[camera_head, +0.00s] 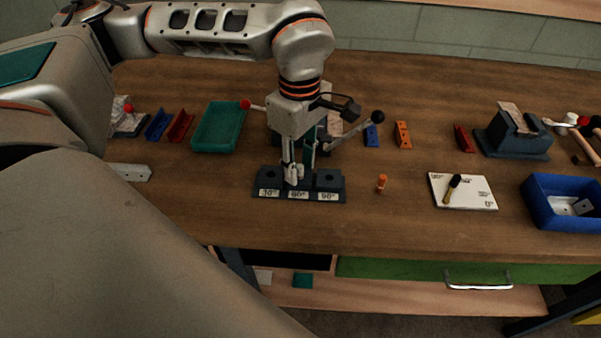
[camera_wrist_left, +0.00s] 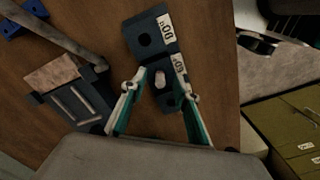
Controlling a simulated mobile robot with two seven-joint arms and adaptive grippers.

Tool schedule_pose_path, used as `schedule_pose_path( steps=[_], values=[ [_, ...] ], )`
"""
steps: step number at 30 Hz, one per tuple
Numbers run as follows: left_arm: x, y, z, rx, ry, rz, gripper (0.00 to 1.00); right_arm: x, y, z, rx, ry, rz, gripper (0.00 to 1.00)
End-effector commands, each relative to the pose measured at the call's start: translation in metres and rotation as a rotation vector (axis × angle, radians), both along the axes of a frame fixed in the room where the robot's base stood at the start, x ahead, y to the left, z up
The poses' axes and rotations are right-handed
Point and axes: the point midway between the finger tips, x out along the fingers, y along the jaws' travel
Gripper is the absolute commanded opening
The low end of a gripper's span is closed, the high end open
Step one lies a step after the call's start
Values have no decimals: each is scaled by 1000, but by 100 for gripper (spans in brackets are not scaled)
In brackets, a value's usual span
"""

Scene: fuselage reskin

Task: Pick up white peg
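A white peg (camera_head: 300,171) stands in the middle of a dark block with labelled holes (camera_head: 330,184). In the left wrist view the peg (camera_wrist_left: 160,79) shows as a short pale post in the dark block (camera_wrist_left: 143,40). My left gripper (camera_head: 293,180) is right over the block, pointing down. In the left wrist view its two fingers (camera_wrist_left: 158,84) are apart, one on each side of the peg, with gaps visible. The lower part of the peg is hidden in the block. My right gripper is not in view.
An orange peg (camera_head: 381,184) stands to the right of the block. A white board with a black-headed tool (camera_head: 474,198) and a blue bin (camera_head: 540,208) lie farther right. A green tray (camera_head: 206,128) and a lever device (camera_head: 341,139) are behind.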

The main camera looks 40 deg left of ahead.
Motion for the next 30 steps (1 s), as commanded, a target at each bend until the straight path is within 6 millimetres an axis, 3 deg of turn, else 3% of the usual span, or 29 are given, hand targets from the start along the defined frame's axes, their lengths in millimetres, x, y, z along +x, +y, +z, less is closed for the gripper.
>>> schedule_pose_path(
  steps=[5, 9, 23, 30],
  values=[
    [0, 0, 0, -1, -2, 0, 30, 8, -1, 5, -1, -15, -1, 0],
    [0, 0, 1, -1, -2, 0, 0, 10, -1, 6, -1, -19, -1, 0],
    [1, 0, 5, -1, -3, 0, 0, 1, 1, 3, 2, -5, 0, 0],
    [1, 0, 33, -1, -8, 1, 0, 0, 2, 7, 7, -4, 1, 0]
  ],
)
